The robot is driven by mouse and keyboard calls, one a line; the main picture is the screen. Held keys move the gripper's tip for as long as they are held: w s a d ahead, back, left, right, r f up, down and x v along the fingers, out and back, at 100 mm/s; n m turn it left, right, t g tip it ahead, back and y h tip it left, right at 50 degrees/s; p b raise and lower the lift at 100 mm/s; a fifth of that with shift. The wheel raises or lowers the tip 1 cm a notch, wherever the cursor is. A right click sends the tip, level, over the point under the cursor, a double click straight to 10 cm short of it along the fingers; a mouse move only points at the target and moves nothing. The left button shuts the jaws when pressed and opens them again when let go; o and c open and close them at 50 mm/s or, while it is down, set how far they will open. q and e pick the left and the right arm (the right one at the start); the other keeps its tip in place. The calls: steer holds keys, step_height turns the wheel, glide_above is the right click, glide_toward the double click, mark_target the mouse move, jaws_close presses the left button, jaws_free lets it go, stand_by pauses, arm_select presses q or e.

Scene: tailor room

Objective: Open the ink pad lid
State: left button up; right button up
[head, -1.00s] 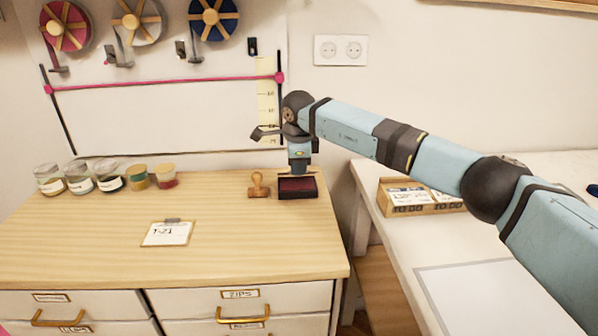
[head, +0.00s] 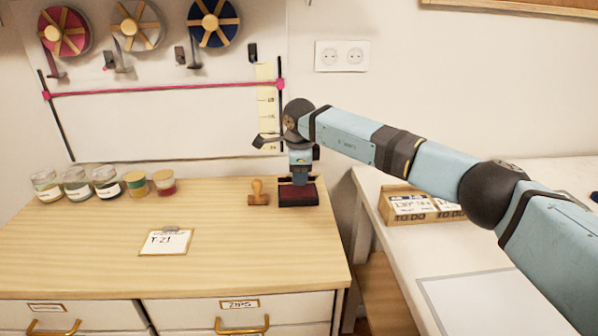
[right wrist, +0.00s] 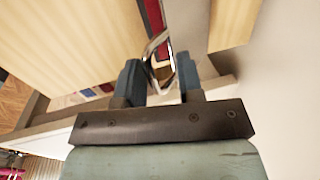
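The ink pad (head: 298,196) is a small dark box with a dark red top face, near the back right corner of the wooden cabinet top. A dark edge stands up along its back, partly hidden by my gripper; I cannot tell how far the lid is raised. My right gripper (head: 300,183) points down over the back part of the pad. In the right wrist view its two blue fingers (right wrist: 160,80) are apart, with a shiny rim and a red strip beyond them. I cannot tell whether they touch the pad. My left gripper is out of view.
A wooden stamp (head: 258,193) stands just left of the pad. Several jars (head: 107,182) line the back left, and a clipboard (head: 166,241) lies in front. The wall is close behind. A white table (head: 450,255) with a box (head: 410,206) is at right.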

steer(key=shift+s+a+r, duration=0.1)
steer(key=shift+s+r, duration=0.15)
steer(key=shift+r, duration=0.2)
arm_select(q)
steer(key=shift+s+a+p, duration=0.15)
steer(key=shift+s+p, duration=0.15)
steer(key=shift+p, duration=0.35)
arm_select(e)
step_height(320, 180, up, 13)
steer(key=s, duration=0.2)
